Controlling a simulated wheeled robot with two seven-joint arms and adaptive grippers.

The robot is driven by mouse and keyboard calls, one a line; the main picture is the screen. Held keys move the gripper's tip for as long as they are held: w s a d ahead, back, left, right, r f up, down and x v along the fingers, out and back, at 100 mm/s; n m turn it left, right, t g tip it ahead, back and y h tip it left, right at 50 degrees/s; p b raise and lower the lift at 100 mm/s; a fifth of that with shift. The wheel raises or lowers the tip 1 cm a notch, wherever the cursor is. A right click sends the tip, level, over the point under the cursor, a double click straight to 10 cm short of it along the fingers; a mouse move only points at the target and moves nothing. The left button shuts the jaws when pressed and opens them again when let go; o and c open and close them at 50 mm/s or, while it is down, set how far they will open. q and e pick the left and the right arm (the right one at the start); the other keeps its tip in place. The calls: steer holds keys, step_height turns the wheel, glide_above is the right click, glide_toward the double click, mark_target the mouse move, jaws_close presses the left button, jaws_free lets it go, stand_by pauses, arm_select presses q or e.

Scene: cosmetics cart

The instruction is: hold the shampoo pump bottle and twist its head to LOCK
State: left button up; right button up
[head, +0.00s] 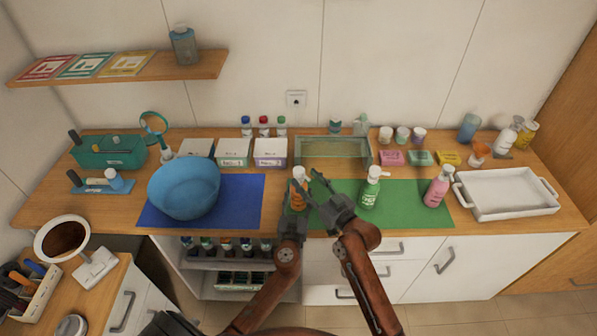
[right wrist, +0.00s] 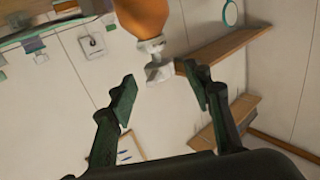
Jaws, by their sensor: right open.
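An orange pump bottle (head: 298,192) with a white head stands near the front edge of the counter, by the green mat's left end. My left gripper (head: 291,214) is at the bottle's lower front; its fingers are too small and hidden to tell if they grip it. My right gripper (head: 316,185) is open, just right of the bottle's head. In the right wrist view, the white pump head (right wrist: 157,62) lies between and slightly beyond the open fingertips, with the orange body (right wrist: 142,15) above it in the picture. A green pump bottle (head: 370,192) and a pink one (head: 437,187) stand to the right.
A glass tray (head: 331,149) is behind, and a white tray (head: 506,194) is at the right. Part of the green mat (head: 407,205) is bare between the green and pink bottles.

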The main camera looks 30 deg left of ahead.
mark_target(303, 175)
steer(key=shift+x, duration=2.55)
steer(key=shift+c, duration=0.2)
steer(key=c, duration=1.2)
steer(key=shift+o, duration=0.2)
